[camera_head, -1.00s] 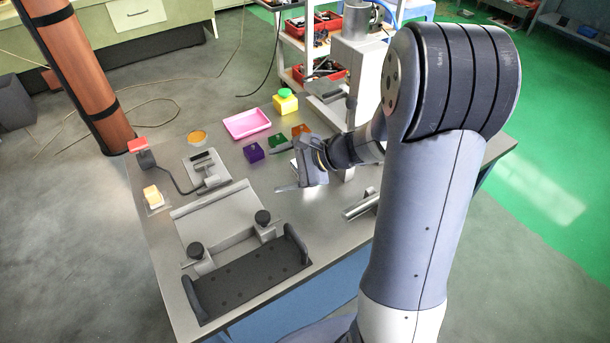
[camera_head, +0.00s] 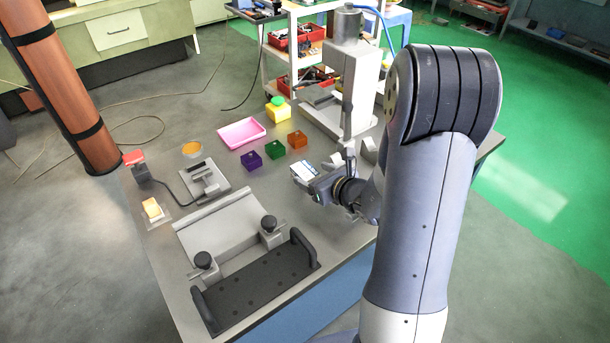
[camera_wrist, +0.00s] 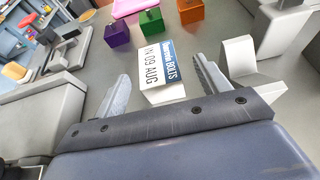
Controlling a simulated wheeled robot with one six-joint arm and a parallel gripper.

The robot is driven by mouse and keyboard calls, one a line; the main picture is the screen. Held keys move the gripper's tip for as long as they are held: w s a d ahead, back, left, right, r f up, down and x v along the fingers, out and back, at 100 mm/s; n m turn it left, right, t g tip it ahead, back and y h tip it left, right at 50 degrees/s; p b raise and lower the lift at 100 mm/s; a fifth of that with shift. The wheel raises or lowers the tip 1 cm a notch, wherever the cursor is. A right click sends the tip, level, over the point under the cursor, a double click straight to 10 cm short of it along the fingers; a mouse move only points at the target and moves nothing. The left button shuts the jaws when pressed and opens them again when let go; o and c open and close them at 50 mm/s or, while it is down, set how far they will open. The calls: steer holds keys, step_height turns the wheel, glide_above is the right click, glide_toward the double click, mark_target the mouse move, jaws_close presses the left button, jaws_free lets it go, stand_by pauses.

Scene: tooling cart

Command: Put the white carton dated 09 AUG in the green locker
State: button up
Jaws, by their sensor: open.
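In the head view my gripper (camera_head: 308,181) is low over the bench. The green locker (camera_head: 275,150) is a small box beyond the carton, with a small knob on its top; it also shows in the wrist view (camera_wrist: 95,22).
A purple box (camera_head: 252,160) and an orange box (camera_head: 297,140) flank the green one. A pink tray (camera_head: 241,133) and a yellow container (camera_head: 278,109) stand behind. A grey machine stand (camera_head: 345,90) rises at right. A pale angled block (camera_wrist: 240,58) is close to my right finger.

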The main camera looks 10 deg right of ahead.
mark_target(307, 172)
steer(key=shift+p+x, duration=0.65)
steer(key=shift+x, duration=2.55)
steer(key=shift+s+a, duration=0.1)
steer(key=shift+a, duration=0.05)
steer(key=shift+r, duration=0.1)
steer(key=c, duration=1.5)
